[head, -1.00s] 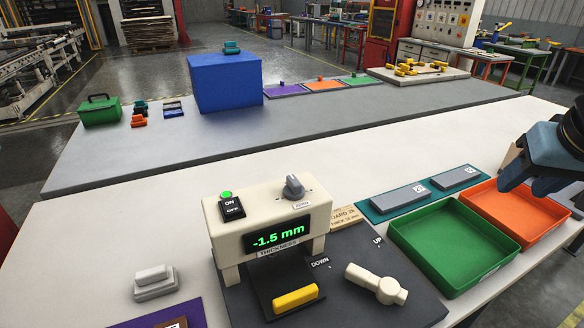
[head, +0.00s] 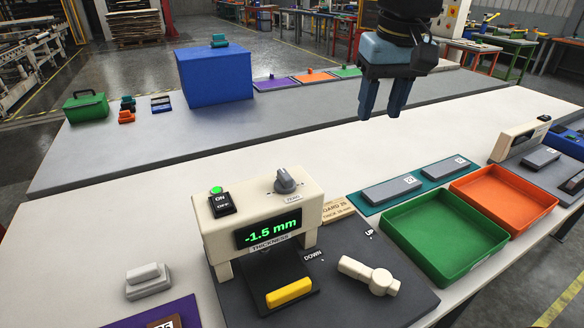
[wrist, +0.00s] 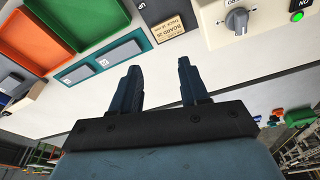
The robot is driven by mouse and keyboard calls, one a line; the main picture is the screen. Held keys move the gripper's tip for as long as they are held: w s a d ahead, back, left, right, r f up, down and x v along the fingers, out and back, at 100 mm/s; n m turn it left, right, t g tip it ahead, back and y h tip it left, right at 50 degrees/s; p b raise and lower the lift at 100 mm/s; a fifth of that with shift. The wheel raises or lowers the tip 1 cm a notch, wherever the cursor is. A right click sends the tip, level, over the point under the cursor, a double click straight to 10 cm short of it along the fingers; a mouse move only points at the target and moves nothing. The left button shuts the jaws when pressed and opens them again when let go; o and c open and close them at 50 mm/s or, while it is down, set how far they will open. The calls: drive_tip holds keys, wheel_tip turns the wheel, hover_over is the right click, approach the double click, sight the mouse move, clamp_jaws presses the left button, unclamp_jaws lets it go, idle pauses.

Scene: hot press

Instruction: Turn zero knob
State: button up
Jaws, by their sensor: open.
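The zero knob (head: 285,180) is a grey knob on top of the cream thickness gauge (head: 215,235), above a small "ZERO" label. The gauge's display (head: 268,230) reads -1.5 mm in green. The knob also shows at the upper right of the wrist view (wrist: 237,21). My gripper (head: 382,115) is open and empty, pointing down above the far part of the table, up and to the right of the knob and well apart from it. In the wrist view its two fingers (wrist: 160,75) are spread with nothing between them.
An ON/OFF switch (head: 222,202) with a lit green button sits left of the knob. A cream lever (head: 368,274) and yellow block (head: 289,292) are in front. Green (head: 445,275) and orange (head: 547,212) trays and a teal mat (head: 372,206) lie right. The white table behind the gauge is clear.

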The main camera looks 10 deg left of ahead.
sight(285, 173)
drive_tip(key=s+a+n+g, duration=0.2)
drive_tip(key=s+a+n, duration=0.1)
drive_tip(key=a, duration=1.2)
drive_tip(key=shift+h, duration=0.4)
drive_tip(key=f, duration=1.3)
drive_tip(key=shift+s+a+f, duration=0.15)
drive_tip(key=shift+a+f, duration=0.05)
drive_tip(key=shift+c, duration=0.3)
